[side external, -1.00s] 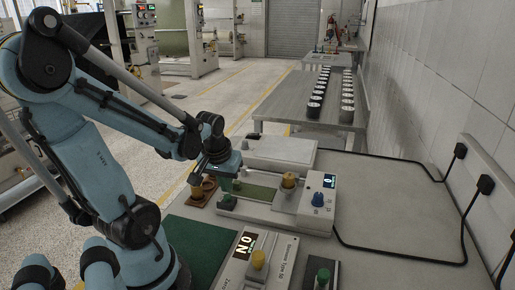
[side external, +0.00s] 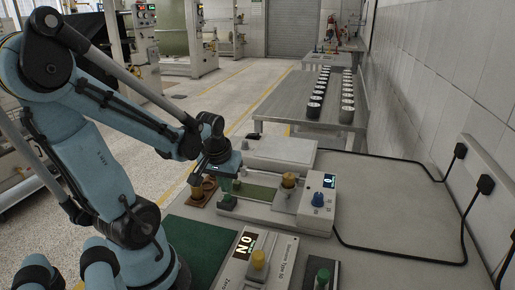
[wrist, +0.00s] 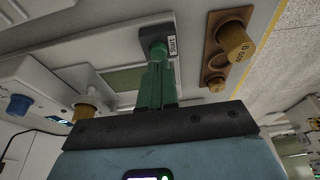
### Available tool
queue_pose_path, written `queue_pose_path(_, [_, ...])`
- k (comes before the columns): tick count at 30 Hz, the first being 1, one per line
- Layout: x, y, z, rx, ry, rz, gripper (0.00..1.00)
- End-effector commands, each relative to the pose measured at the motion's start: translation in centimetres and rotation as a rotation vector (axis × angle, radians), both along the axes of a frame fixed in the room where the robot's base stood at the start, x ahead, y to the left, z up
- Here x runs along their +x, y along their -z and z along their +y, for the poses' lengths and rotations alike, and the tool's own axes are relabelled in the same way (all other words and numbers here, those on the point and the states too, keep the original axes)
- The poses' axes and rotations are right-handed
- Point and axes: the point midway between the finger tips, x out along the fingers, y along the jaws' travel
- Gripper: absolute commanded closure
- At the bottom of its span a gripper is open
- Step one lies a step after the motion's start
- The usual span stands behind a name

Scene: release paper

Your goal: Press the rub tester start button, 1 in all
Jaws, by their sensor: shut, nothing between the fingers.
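The rub tester (side external: 262,212) is a pale flat machine with a green strip, a brass-coloured weight, a blue knob (side external: 319,199) and a small display (side external: 329,181) that seems to read 0. Its green start button (wrist: 158,47) sits on a dark block with a label at one end of the machine. My gripper (side external: 226,198) has green fingers, shut together and empty, pointing down at that end. In the wrist view the fingertips (wrist: 157,64) line up with the button and partly cover it. I cannot tell whether they press it.
A brown holder (side external: 198,203) with brass weights stands left of the tester, close to my gripper. Black cables run along the table's right side.

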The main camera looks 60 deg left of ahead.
Motion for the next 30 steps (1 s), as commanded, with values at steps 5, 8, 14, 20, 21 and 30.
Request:
queue_pose_path(5, [0.0, 0.3, 0.0, 0.000, 0.000, 0.000, 1.00])
queue_pose_path(8, [0.0, 0.4, 0.0, 0.000, 0.000, 0.000, 1.00])
queue_pose_path(14, [0.0, 0.7, 0.0, 0.000, 0.000, 0.000, 1.00])
queue_pose_path(20, [0.0, 0.9, 0.0, 0.000, 0.000, 0.000, 1.00])
queue_pose_path(21, [0.0, 1.0, 0.0, 0.000, 0.000, 0.000, 1.00])
queue_pose_path(30, [0.0, 1.4, 0.0, 0.000, 0.000, 0.000, 1.00])
